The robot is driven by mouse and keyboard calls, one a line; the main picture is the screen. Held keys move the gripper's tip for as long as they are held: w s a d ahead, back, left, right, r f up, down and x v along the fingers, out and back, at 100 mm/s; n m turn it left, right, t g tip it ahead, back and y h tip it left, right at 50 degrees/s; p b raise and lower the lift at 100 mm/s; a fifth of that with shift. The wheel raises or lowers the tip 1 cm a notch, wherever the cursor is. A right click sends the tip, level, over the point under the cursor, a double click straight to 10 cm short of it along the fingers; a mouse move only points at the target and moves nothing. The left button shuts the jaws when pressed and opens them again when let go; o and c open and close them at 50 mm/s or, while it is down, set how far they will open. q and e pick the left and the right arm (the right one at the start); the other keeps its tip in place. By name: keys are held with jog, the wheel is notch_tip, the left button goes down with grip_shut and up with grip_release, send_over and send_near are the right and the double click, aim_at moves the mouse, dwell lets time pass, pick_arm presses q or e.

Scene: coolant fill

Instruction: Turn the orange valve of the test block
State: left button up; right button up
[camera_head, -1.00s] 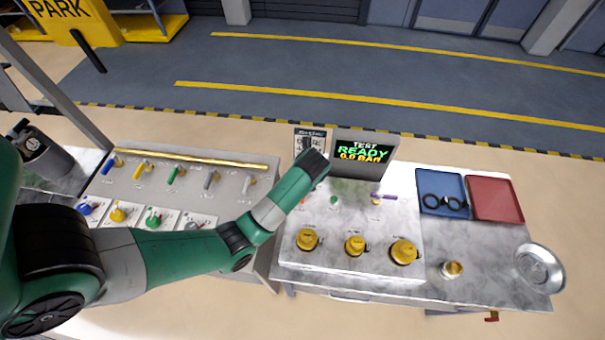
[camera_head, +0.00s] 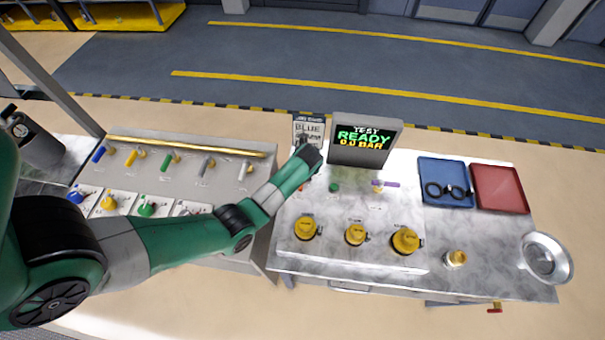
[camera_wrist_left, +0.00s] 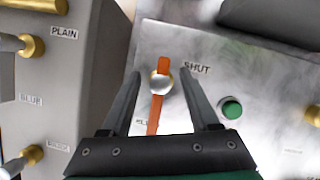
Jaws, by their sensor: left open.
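The orange valve (camera_wrist_left: 155,115) shows in the left wrist view as a flat orange lever with a round metal hub on the grey test block. Its lever runs nearly up and down in that picture, close to a label reading SHUT. My left gripper (camera_wrist_left: 162,80) is open, with one finger on each side of the lever and gaps on both sides. In the head view my left arm ends over the left side of the test block (camera_head: 345,262) and mostly hides the valve; a small orange bit (camera_head: 305,187) shows beside the wrist. My right gripper is not in view.
A green button (camera_wrist_left: 232,108) sits right of the valve. A display (camera_head: 362,145) reads READY 0.0 BAR behind the block. Coloured levers stand on the left panel.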

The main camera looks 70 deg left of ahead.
pick_arm(q)
grip_shut()
